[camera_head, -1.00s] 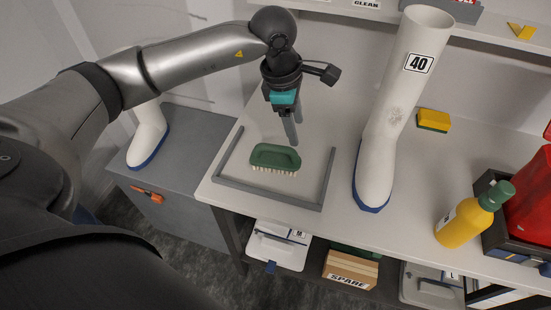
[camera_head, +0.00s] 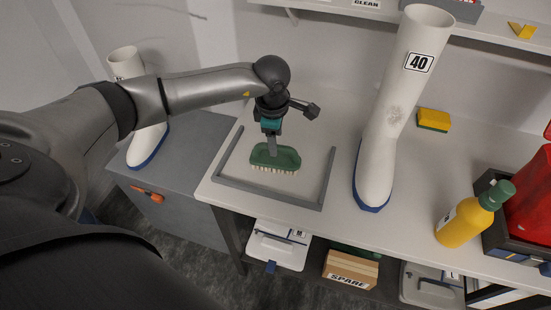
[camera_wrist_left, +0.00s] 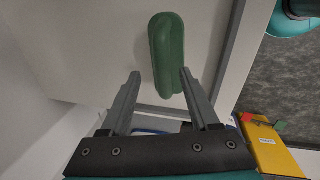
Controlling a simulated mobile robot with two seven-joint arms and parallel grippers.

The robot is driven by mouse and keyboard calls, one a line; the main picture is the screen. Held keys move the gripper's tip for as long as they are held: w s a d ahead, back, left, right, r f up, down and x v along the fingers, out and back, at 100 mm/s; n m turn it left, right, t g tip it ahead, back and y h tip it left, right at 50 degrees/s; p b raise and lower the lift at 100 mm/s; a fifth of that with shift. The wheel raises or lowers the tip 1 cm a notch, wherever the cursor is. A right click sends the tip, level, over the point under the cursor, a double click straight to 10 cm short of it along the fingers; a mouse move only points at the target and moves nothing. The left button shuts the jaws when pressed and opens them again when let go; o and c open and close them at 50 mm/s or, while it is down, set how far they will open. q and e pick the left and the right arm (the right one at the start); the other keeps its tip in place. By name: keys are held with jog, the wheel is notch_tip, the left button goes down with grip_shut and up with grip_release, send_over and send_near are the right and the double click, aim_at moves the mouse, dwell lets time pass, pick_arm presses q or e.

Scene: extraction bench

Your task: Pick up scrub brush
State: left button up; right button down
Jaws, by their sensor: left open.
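The green scrub brush (camera_head: 274,158) lies on the bench with its pale bristles down, inside a grey frame (camera_head: 272,199). My left gripper (camera_head: 271,150) points down just over the brush in the head view and covers part of its handle. In the left wrist view the brush (camera_wrist_left: 167,50) lies ahead of the open jaws (camera_wrist_left: 160,76), with its near end reaching between the fingertips, closer to the right finger. The jaws are open and hold nothing. I cannot tell whether a finger touches the brush. My right gripper is not in view.
A tall white boot marked 40 (camera_head: 391,120) stands right of the frame. A yellow-green sponge (camera_head: 433,120) and a yellow bottle (camera_head: 466,222) are farther right. Another white boot (camera_head: 147,143) stands on the grey cabinet (camera_head: 196,160) at left.

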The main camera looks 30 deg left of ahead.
pick_arm(q)
jog(key=f, duration=0.4)
jog(key=shift+w+a+f, duration=0.1)
jog(key=shift+w+f, duration=0.1)
grip_shut()
dwell(0.3)
jog(key=shift+r, duration=0.1)
